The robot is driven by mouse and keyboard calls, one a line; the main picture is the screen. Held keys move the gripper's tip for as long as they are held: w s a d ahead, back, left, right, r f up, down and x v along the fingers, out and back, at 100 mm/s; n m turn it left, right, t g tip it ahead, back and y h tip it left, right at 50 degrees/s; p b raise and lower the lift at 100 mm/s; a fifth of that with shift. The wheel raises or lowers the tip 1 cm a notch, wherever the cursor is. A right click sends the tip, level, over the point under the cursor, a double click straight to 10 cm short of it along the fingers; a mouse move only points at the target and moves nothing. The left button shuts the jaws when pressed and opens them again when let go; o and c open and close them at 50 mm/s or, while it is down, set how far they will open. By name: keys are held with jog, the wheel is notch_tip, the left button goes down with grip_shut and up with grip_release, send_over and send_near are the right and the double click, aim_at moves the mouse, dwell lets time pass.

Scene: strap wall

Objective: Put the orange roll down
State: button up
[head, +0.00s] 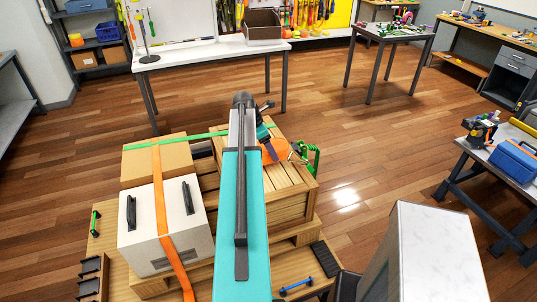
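An orange piece, likely the orange roll (275,151), shows at the end of my arm, over the top of the slatted wooden crate (285,190). My gripper (268,140) points down at it, close to or touching it. My teal arm hides part of this area, and the fingers are too small to make out. I cannot tell whether the roll is held or resting on the crate. An orange strap (160,205) runs over the cardboard box (157,163) and down the white box (165,228) with black handles.
A green strap (190,138) crosses the cardboard box towards the crate. A green metal piece (312,158) stands at the crate's right edge. A blue-handled tool (296,287) lies on the pallet. A white-topped table (200,55) stands behind.

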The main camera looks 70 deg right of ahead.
jog(key=shift+f+p, duration=0.45)
jog(key=shift+f, duration=0.95)
jog(key=o, duration=1.5)
jog(key=shift+f, duration=0.15)
jog(key=shift+c, duration=0.2)
jog(key=shift+r, duration=0.2)
jog(key=shift+b+v, duration=1.7)
jog(key=shift+v, duration=4.25)
